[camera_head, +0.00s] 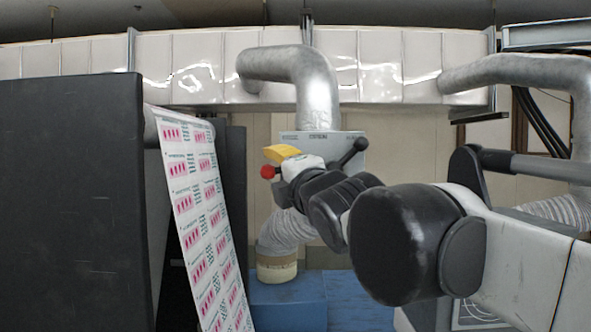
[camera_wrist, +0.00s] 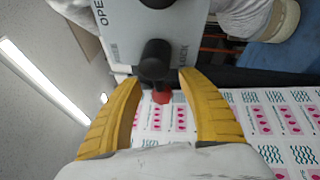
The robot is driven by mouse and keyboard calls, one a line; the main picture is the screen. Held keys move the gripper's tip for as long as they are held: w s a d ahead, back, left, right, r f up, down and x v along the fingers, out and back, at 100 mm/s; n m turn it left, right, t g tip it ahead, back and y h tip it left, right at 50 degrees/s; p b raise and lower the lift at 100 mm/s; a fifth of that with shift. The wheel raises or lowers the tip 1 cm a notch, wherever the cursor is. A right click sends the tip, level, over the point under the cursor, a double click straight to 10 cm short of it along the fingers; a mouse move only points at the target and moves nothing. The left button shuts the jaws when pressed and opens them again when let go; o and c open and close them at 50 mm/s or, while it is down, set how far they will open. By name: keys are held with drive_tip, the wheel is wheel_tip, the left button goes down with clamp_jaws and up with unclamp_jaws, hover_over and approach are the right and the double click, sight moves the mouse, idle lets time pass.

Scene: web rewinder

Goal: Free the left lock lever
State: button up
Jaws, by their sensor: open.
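A grey lock plate (camera_head: 340,150) stands behind my gripper in the head view. In the wrist view the plate (camera_wrist: 130,28) carries partly cut-off lettering that seems to read OPEN and LOCK. A black lever (camera_wrist: 155,62) with a red tip (camera_wrist: 163,96) stands out from it. My gripper (camera_wrist: 158,82) is open, with one yellow finger on each side of the lever and no clear contact. In the head view my gripper (camera_head: 282,156) is beside the red knob (camera_head: 267,172), and my wrist hides much of the plate.
A printed web (camera_head: 205,215) slopes down at left, beside a large dark panel (camera_head: 70,200). A silver duct (camera_head: 318,85) comes down behind the plate. A blue base (camera_head: 285,303) lies below.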

sight(286, 144)
clamp_jaws()
drive_tip(key=shift+r+m, duration=0.1)
drive_tip(key=shift+m, duration=0.2)
drive_tip(key=m, duration=0.1)
drive_tip(key=m+t+b, duration=0.1)
drive_tip(key=m, duration=0.1)
drive_tip(key=shift+r+t, duration=0.3)
drive_tip(key=shift+r, duration=0.1)
drive_tip(key=m+t, duration=0.1)
drive_tip(key=m, duration=0.1)
drive_tip(key=r+m+h+b, duration=0.1)
drive_tip(key=m, duration=0.1)
drive_tip(key=shift+d+m+t+h, duration=0.2)
drive_tip(key=shift+m+t+h, duration=0.1)
drive_tip(key=shift+m+t, duration=0.1)
drive_tip(key=m+h, duration=0.1)
drive_tip(key=m, duration=0.1)
drive_tip(key=m+t, duration=0.1)
drive_tip(key=m, duration=0.1)
drive_tip(key=r+m+t+h, duration=0.1)
drive_tip(key=m, duration=0.1)
drive_tip(key=shift+d+h+b, duration=0.3)
drive_tip(key=shift+d+b, duration=0.05)
drive_tip(key=shift+d+r+m+h, duration=0.15)
drive_tip(key=shift+m+h, duration=0.45)
drive_tip(key=shift+m, duration=0.4)
drive_tip(key=shift+d+r+m+h, duration=0.15)
drive_tip(key=shift+m+h, duration=0.45)
drive_tip(key=shift+m, duration=0.4)
drive_tip(key=shift+t, duration=0.3)
